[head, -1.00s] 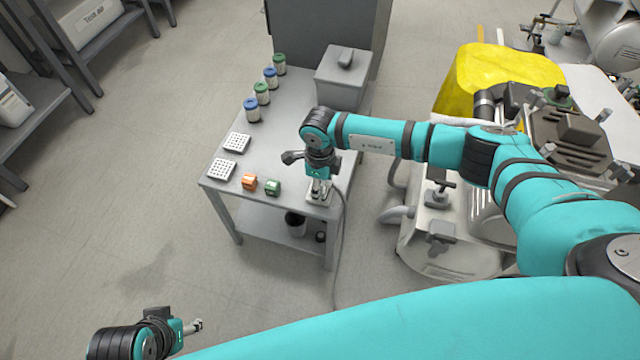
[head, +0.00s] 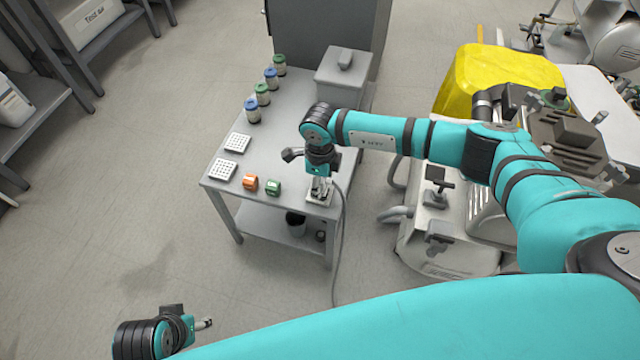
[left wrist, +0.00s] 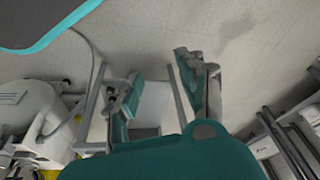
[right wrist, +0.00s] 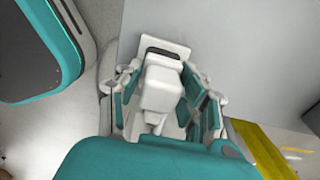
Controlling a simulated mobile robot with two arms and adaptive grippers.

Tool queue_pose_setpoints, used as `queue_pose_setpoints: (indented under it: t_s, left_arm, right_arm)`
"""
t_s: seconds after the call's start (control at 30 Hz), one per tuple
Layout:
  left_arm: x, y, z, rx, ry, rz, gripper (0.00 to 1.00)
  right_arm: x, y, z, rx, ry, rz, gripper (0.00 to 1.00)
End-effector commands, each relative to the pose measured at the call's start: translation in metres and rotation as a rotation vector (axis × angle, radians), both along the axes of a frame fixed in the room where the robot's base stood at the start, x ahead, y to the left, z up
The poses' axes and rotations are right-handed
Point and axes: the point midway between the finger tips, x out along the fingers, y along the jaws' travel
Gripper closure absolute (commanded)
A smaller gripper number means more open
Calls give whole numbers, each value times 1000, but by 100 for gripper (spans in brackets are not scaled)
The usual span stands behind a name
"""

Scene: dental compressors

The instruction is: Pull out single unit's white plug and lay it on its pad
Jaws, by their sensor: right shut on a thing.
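The white plug (right wrist: 160,92) is between the fingers of my right gripper (right wrist: 163,98) in the right wrist view. The gripper is shut on it. A pale plate with a dark slot (right wrist: 166,48) shows just beyond the plug; I cannot tell whether they touch. In the head view my right gripper (head: 319,188) points down over the small pale plate (head: 318,200) at the near right corner of the grey table (head: 290,190). A grey cable (head: 341,240) hangs off that edge. My left gripper (head: 204,323) is over the floor, and its fingers (left wrist: 163,90) are apart and empty.
An orange block (head: 249,182) and a green block (head: 273,187) stand left of my right gripper. Two white perforated trays (head: 222,169), several jars (head: 252,111) and a grey box (head: 342,78) are also on the table. Compressor equipment (head: 450,235) stands at right.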

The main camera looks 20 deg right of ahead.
Motion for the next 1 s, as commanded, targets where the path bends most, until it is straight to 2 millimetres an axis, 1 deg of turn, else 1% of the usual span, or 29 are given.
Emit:
queue_pose_setpoints:
  t_s: [0.6,1.0]
  left_arm:
    - [8,-1,-22,1,2,-4,60]
    - [3,-1,-40,3,19,-6,60]
  right_arm:
    - [0,0,10,0,0,0,100]
    - [0,0,16,0,0,0,100]
